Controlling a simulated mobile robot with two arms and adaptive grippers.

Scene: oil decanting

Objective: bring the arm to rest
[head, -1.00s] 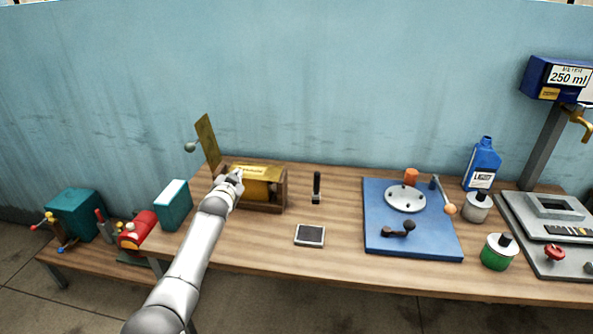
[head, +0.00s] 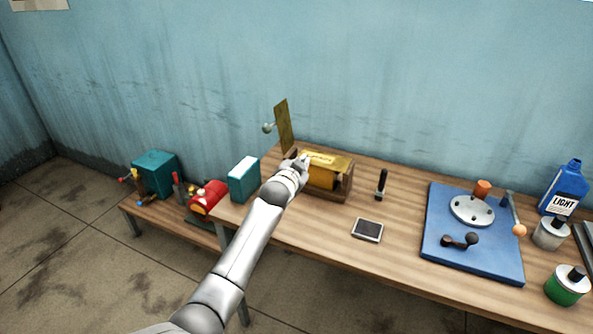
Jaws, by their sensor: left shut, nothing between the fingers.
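My left arm reaches up from the bottom of the head view. My left gripper (head: 303,162) is shut with nothing in it, at the left end of a yellow box in a wooden holder (head: 340,186) on the bench. I cannot tell whether it touches the box. An upright brass plate with a round knob (head: 284,128) stands just behind the gripper. My right gripper does not show.
The wooden bench (head: 310,235) also holds a teal box (head: 243,179), a dark-screened pad (head: 367,229), a black-handled tool (head: 381,186), a blue plate (head: 445,262) with a disc, a blue LIGHT bottle (head: 564,188) and a green can (head: 567,285). A lower bench (head: 155,211) stands left.

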